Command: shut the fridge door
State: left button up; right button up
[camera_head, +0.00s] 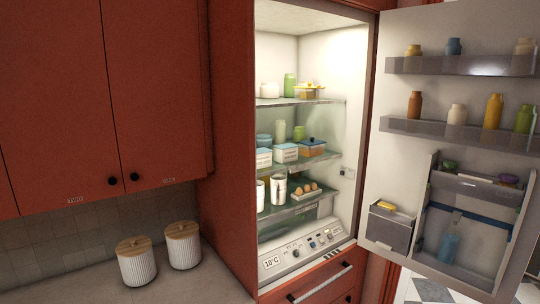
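The fridge (345,110) stands open in the middle of the head view, built into a red cabinet, with its light interior showing. Its door (400,165) is swung wide open to the right, with its inner face and shelves toward me. Door shelves hold several jars and bottles, and lower bins hold more items. The door's outer face and handle are hidden. Neither of my grippers shows in this view.
Glass shelves (300,150) inside the fridge hold jars, boxes and eggs (308,188). Two white ribbed canisters with wooden lids, one left (137,266) and one right (183,248), stand on the counter (80,280). Red upper cabinets (60,100) are shut. A drawer (325,285) lies below the fridge.

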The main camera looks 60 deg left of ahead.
aim_at(458, 81)
jog(key=u, duration=0.7)
jog(key=i, duration=0.8)
jog(key=u, duration=1.15)
jog(key=i, duration=0.35)
jog(key=u, duration=0.35)
